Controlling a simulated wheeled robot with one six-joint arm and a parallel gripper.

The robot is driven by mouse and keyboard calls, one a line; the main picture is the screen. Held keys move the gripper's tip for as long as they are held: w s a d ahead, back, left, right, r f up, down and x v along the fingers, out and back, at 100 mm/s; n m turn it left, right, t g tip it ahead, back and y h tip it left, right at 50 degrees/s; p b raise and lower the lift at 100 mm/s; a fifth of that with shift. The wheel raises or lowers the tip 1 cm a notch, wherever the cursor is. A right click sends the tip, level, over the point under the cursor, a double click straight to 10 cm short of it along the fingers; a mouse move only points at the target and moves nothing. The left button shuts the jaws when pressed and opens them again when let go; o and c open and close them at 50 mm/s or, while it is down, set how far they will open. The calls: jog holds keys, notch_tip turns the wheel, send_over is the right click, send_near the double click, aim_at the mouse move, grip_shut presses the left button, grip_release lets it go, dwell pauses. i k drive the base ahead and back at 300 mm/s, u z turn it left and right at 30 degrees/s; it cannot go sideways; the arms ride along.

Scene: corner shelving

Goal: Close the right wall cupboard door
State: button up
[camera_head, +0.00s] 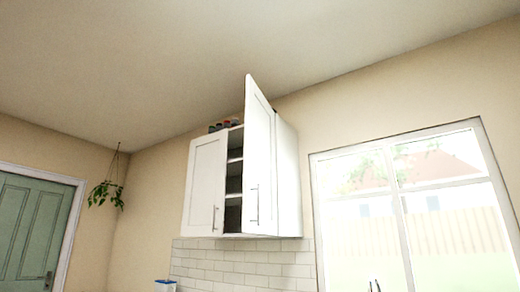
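The white wall cupboard (288,180) hangs high on the wall, left of the window. Dark shelf spaces (234,178) show between the two doors. The open door hides the right part of the inside. My gripper is not in view.
A window (415,205) is to the right of the cupboard. White tiles (245,256) cover the wall below it. Several small jars (225,125) stand on top. A hanging plant (106,192) and a green door (28,230) are at left. A faucet top (374,284) shows at the bottom.

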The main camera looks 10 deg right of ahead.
aim_at(259, 194)
jog(key=z, duration=0.55)
jog(key=i, duration=0.75)
jog(key=z, duration=0.3)
